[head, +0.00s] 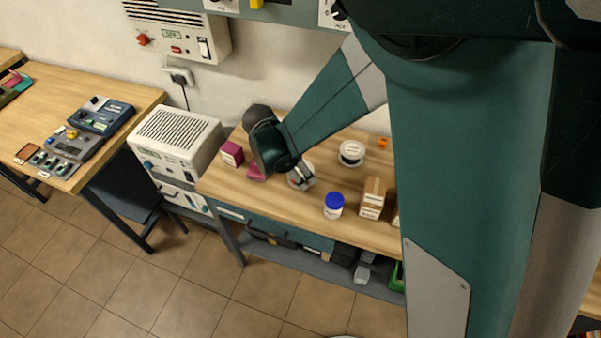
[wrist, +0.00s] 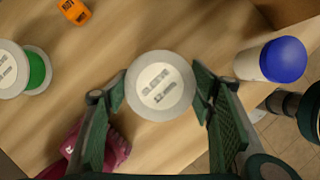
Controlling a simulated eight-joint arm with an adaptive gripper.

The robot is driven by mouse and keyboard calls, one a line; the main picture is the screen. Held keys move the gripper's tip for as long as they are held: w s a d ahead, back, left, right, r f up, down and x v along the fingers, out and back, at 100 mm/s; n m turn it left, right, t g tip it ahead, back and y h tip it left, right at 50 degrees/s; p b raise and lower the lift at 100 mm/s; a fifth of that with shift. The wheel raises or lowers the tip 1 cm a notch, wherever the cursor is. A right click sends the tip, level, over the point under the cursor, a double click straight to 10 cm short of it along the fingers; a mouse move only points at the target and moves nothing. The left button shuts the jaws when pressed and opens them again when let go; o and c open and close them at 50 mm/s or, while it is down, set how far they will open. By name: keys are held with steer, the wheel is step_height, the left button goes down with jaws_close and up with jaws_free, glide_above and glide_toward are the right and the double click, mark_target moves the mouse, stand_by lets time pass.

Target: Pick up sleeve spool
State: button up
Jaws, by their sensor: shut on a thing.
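The sleeve spool (wrist: 160,84) is a round white spool with a grey rim and a printed label, blurred but seeming to read "SLEEVE 12 mm". In the wrist view it sits upright between the two green fingers of my gripper (wrist: 160,92), which touch it from left and right. In the head view the spool (head: 297,181) shows pale at the end of my gripper (head: 301,176), over the wooden bench, partly hidden by it. I cannot tell whether its underside touches the bench.
Another white spool (head: 352,153), with green winding in the wrist view (wrist: 37,70), stands beyond. The bench (head: 270,205) has a clear front strip.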

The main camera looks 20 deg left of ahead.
steer(key=shift+r+p, duration=0.3)
steer(key=shift+r, duration=3.95)
steer(key=shift+w+d, duration=0.1)
steer(key=shift+w+d, duration=0.4)
steer(key=shift+d, duration=0.05)
steer(key=w+d, duration=0.5)
steer(key=d, duration=0.6)
steer(key=w+d, duration=0.6)
steer(key=d, duration=0.6)
steer(key=w+d, duration=0.6)
steer(key=d, duration=0.6)
steer(key=shift+r, duration=0.15)
steer(key=shift+f+b, duration=0.35)
steer(key=shift+f, duration=2.6)
